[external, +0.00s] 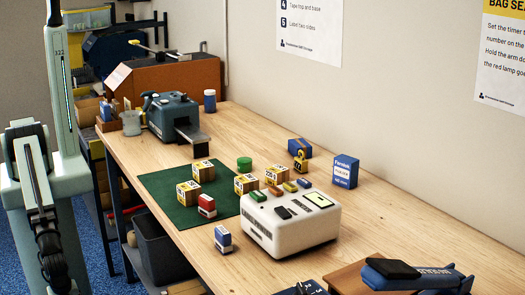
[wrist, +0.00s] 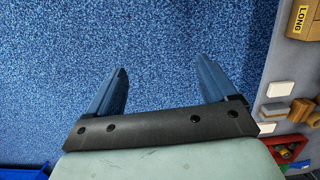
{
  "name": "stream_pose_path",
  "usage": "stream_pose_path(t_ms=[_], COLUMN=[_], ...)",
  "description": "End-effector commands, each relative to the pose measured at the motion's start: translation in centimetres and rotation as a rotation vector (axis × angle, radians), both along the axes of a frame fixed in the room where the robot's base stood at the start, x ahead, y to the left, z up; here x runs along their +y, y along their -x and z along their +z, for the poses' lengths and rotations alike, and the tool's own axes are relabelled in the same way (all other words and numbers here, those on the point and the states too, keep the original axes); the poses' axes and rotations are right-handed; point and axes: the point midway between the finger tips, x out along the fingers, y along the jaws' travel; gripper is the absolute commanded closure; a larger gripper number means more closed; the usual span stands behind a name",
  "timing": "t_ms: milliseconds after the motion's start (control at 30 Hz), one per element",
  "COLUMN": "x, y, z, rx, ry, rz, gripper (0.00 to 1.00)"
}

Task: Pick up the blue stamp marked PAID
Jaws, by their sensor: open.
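A small blue and white stamp (external: 223,239) stands on the wooden table, left of the white machine and near the table's front edge. Its marking is too small to read. A similar red and white stamp (external: 207,205) stands behind it on the green mat. My gripper shows in the wrist view (wrist: 163,80) with two blue fingers spread apart and nothing between them. It points down at the blue floor, off to the side of the table, far from the blue stamp. The stamp is not in the wrist view.
The white machine (external: 290,222) stands right of the blue stamp. Several small boxes sit on the green mat (external: 160,183) and beside it. A dark stapler-like tool (external: 415,273) lies at the front right. Shelf items (wrist: 280,105) line the wrist view's right edge.

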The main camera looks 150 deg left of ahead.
Motion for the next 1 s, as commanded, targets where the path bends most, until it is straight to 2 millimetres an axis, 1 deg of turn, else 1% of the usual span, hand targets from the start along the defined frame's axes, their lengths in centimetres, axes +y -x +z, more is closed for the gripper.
stream_pose_path(t_ms=[33, 167, 267, 467, 500, 567, 600, 667, 700, 767, 867, 900, 967, 1000], x=[0.3, 1.2, 2.2, 5.3, 6.1, 7.5, 8.4, 10.0, 11.1, 12.9, 16.1, 17.5, 19.6, 21.1], y=[-1.8, -5.4, -8.3, -14.4, -15.7, -17.5, -18.7, -20.5, -21.7, -23.4, -26.1, -27.1, -28.5, -29.3], z=[1.0, 3.6, 5.6, 10.1, 11.1, 12.7, 13.7, 15.4, 16.6, 18.5, 21.8, 23.2, 25.5, 27.0], rx=[-0.024, -0.07, -0.101, -0.147, -0.155, -0.165, -0.171, -0.178, -0.183, -0.188, -0.195, -0.198, -0.2, -0.203], ry=[-0.003, -0.013, -0.022, -0.043, -0.048, -0.057, -0.063, -0.071, -0.079, -0.088, -0.106, -0.112, -0.122, -0.13], rz=[0.015, 0.065, 0.117, 0.262, 0.298, 0.354, 0.394, 0.457, 0.501, 0.57, 0.69, 0.739, 0.814, 0.866], gripper=[0.15, 0.15, 0.15, 0.15, 0.15, 0.15, 0.15, 0.15, 0.15, 0.15, 0.15, 0.15, 0.15, 0.15])
